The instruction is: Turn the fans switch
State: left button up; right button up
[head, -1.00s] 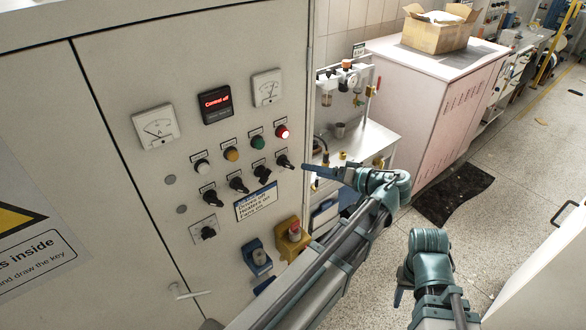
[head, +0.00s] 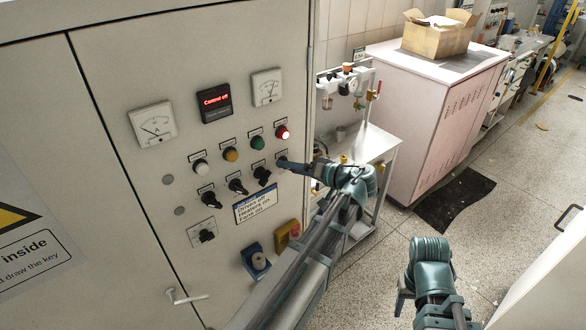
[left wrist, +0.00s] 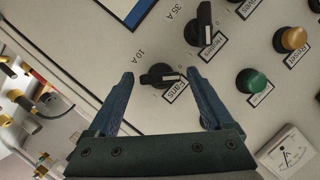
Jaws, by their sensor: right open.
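The fans switch (left wrist: 158,75) is a black rotary knob with a pale pointer line, beside a label reading "Fans", in the left wrist view. My left gripper (left wrist: 160,80) is open, with one blue finger on each side of the knob. The knob stands between the fingertips; I cannot tell whether they touch it. My right gripper (head: 401,302) is open and empty, low over the floor, away from the panel.
A neighbouring black knob (left wrist: 205,32) is close by. The cabinet panel also has a lit red lamp (head: 283,132), a green button (head: 256,143), dials and a red display (head: 215,101). A bench with fittings (head: 372,145) stands right of the cabinet.

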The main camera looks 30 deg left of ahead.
pick_arm(q)
jog(key=c, duration=1.2)
jog(key=shift+f, duration=0.1)
jog(key=m+y+b, duration=0.1)
jog(key=m+b, duration=0.1)
jog(key=m+g+y+b, duration=0.1)
jog(key=m+b, duration=0.1)
jog(key=m, duration=0.1)
jog(key=f+m+y+b, duration=0.1)
jog(key=m+b, duration=0.1)
jog(key=b, duration=0.1)
jog(key=shift+m+g, duration=0.3)
jog(key=m+y+b, duration=0.2)
jog(key=m+b, duration=0.1)
jog(key=m, duration=0.1)
jog(key=shift+m+t+y+b, duration=0.25)
jog(key=shift+m+t+b, duration=0.4)
jog(key=shift+m, duration=0.7)
jog(key=shift+m+t+y+b, duration=0.25)
jog(key=shift+m+t+b, duration=0.35)
jog(key=shift+m, duration=0.75)
